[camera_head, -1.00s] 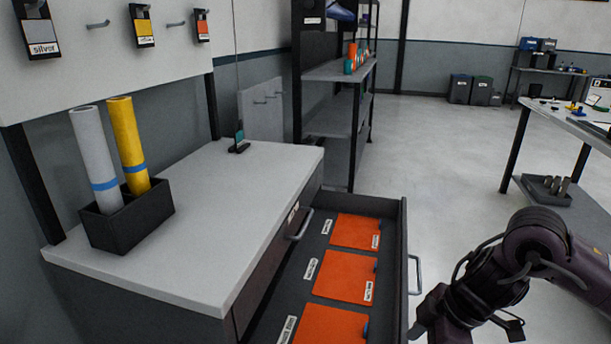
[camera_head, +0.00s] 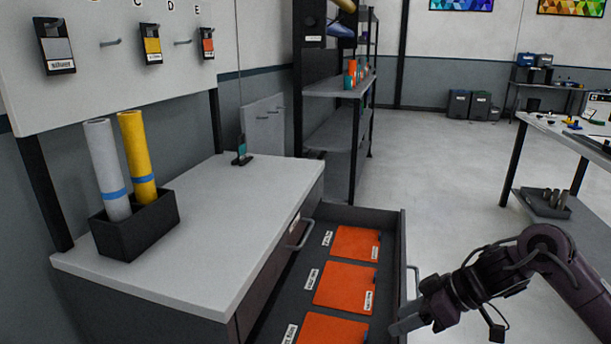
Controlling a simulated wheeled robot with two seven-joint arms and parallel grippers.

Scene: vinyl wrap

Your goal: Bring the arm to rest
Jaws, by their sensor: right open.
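My right arm comes in from the right edge. Its gripper (camera_head: 402,324) is at the right side of the open drawer (camera_head: 396,262), close to the drawer's front and its handle. Whether it touches the drawer I cannot tell. The gripper is open, and I see nothing between its fingers. My left gripper is not in view.
The drawer holds orange sheets (camera_head: 345,285) with labels. On the cabinet top (camera_head: 215,225) a black holder (camera_head: 135,226) carries a silver roll (camera_head: 107,170) and a yellow roll (camera_head: 138,155). Shelves (camera_head: 337,88) stand behind. A table (camera_head: 565,135) is at right; the floor between is clear.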

